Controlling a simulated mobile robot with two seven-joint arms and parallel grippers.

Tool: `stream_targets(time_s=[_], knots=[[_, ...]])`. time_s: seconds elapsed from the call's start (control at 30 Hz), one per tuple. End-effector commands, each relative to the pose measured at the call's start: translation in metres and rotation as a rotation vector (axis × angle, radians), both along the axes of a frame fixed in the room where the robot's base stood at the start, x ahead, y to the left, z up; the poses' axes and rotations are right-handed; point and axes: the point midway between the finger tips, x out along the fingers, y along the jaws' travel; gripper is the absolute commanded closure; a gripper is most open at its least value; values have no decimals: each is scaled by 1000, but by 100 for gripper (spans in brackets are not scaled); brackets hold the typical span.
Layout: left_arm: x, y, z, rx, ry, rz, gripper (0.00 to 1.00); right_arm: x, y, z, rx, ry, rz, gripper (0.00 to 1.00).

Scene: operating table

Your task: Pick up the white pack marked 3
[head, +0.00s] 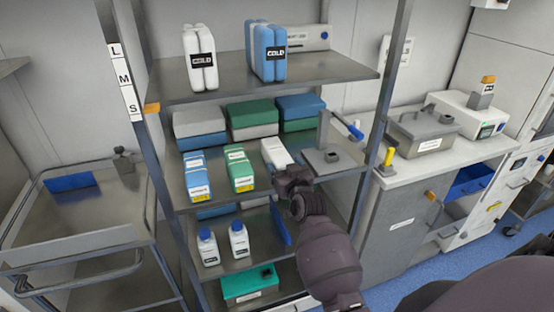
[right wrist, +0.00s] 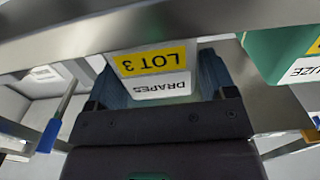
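The white pack marked LOT 3 and DRAPES (right wrist: 160,70) shows upside down in the right wrist view, its yellow and white label facing the camera. In the head view this white pack (head: 275,152) lies on the middle shelf, right of the green pack, its front end partly hidden by my gripper. My right gripper (head: 286,178) is at its front end. In the right wrist view its fingers (right wrist: 165,88) are spread, one on each side of the pack. I cannot tell whether they touch it. My left gripper is not in view.
On the same shelf (head: 215,199) stand a green pack (head: 239,168), a blue pack (head: 197,176) and a grey device (head: 327,158) with a blue handle. The upper shelf (head: 225,88) is close overhead. White bottles (head: 239,240) stand below.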

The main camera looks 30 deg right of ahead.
Motion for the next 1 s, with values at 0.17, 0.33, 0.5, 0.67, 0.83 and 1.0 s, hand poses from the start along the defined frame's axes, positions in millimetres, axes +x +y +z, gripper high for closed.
stream_targets(time_s=[0.17, 0.33, 0.5, 0.67, 0.83, 1.0], knots=[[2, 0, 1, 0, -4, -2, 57, 0, 0, 0, 0, 0, 0, 51], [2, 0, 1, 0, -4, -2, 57, 0, 0, 1, 0, -2, 0, 67], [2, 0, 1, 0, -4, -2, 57, 0, 0, 2, 0, -2, 0, 67], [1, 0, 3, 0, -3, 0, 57, 0, 0, 16, 0, -5, 1, 67], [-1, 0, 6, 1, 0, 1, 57, 0, 0, 48, -2, -8, 0, 67], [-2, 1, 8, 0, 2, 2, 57, 0, 0, 77, -2, -7, 0, 67]])
